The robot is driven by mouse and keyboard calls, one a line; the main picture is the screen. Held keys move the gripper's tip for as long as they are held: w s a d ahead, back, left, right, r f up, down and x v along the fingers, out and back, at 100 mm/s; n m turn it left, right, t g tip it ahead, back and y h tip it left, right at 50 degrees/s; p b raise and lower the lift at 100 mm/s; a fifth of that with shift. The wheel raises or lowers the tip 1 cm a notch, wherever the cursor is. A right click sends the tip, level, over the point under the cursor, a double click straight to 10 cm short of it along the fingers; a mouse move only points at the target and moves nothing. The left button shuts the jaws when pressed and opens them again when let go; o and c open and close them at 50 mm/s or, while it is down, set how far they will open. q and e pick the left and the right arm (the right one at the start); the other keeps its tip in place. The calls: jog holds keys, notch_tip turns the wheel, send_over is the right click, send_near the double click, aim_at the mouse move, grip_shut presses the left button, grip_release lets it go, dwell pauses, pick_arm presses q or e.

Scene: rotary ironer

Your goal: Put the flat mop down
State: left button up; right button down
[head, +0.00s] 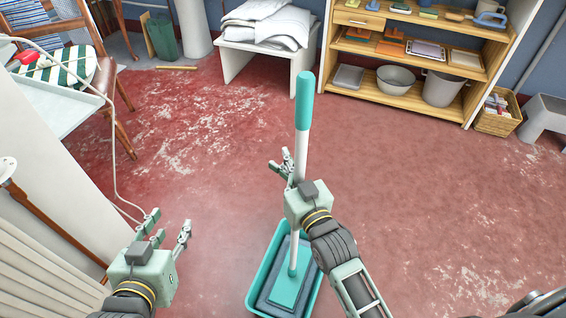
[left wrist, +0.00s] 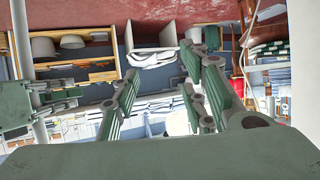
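The flat mop (head: 302,150) stands nearly upright in the head view, with a teal grip on top and a white pole. Its teal head and grey pad (head: 287,288) are inside a teal tub (head: 257,278) on the floor; whether the pad touches the tub's bottom I cannot tell. My right gripper (head: 286,166) is shut on the pole at about mid-height, its palm hiding part of it. It also shows at the left edge of the left wrist view (left wrist: 45,105), by the pole. My left gripper (head: 168,228) is open and empty, left of the mop.
A white machine (head: 40,190) stands close at the left, with a cable hanging near my left gripper. A wooden shelf (head: 400,70), a white bench with folded linen (head: 265,45) and a wicker basket (head: 497,115) line the back. Red floor right of the tub is clear.

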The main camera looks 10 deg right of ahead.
jog(key=c, duration=2.5)
grip_release()
jog(key=shift+c, duration=0.2)
jog(key=o, duration=0.6)
jog(key=shift+c, duration=0.2)
jog(key=shift+r, duration=0.1)
pick_arm(q)
jog(key=s+a+f+g+y+p, duration=0.1)
jog(key=s+a+f+g+p, duration=0.1)
jog(key=s+f+g, duration=0.4)
jog(key=s+a+f, duration=0.1)
jog(key=s, duration=0.1)
jog(key=shift+s+a+f+y, duration=0.15)
jog(key=shift+s+f+y, duration=0.1)
jog(key=shift+s+y, duration=0.15)
pick_arm(e)
jog(key=v, duration=1.2)
jog(key=shift+s, duration=0.15)
